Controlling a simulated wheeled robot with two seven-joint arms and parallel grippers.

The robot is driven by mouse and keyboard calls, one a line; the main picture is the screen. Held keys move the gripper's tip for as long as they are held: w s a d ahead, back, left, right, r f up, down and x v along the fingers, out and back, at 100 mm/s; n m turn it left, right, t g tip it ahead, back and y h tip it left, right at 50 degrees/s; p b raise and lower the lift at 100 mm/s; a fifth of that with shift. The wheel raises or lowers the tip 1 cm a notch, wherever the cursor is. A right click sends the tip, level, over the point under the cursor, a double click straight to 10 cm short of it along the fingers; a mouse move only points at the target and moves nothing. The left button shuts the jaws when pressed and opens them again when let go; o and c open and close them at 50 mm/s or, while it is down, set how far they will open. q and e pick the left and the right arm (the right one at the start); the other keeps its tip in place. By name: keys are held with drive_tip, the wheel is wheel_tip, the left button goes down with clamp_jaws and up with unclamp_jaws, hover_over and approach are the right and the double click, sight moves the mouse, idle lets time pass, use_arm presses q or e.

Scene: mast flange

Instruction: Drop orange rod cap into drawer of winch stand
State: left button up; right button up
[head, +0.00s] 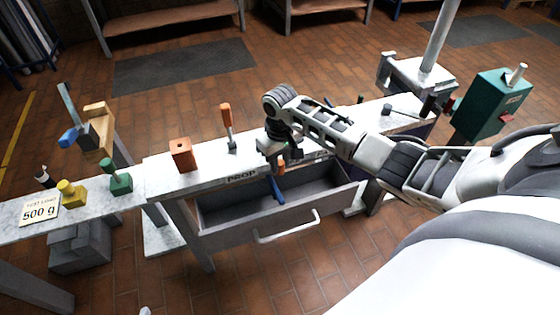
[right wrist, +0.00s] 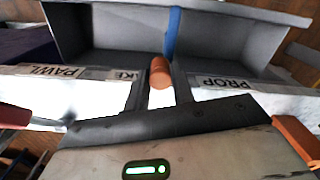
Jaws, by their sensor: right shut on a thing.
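My right gripper (head: 278,152) is above the front edge of the winch stand (head: 205,178), over its open drawer. It is shut on the orange rod cap (right wrist: 160,72), a small cylinder between its fingertips in the right wrist view; the cap also shows below the gripper in the head view (head: 281,167). The grey drawer (head: 231,222) is pulled out, with its handle (head: 286,227) in front. A blue bar (head: 277,189) lies in the drawer; it also shows behind the cap in the right wrist view (right wrist: 173,32). The cap looks held above the drawer floor. My left gripper is not in view.
An orange block (head: 182,155) and an orange-handled tool (head: 227,121) stand on the stand top. A side bench at left holds a yellow weight (head: 72,194), a green weight (head: 119,180) and a "500 g" card (head: 40,209). A green box (head: 490,104) stands at right.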

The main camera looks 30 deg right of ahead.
sight(280, 163)
wheel_tip(280, 163, down, 2)
drive_tip(key=shift+f+b, duration=0.1)
drive_tip(key=shift+b, duration=0.6)
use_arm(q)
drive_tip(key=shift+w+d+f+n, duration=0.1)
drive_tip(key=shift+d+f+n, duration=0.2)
use_arm(e)
drive_tip(key=shift+f, duration=0.1)
drive_tip(key=o, duration=1)
drive_tip(key=shift+o, duration=0.2)
drive_tip(key=shift+r, duration=0.6)
use_arm(q)
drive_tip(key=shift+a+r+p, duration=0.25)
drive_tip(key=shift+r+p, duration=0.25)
drive_tip(key=shift+p, duration=0.65)
use_arm(e)
wheel_tip(280, 163, up, 15)
drive_tip(key=shift+f, duration=0.15)
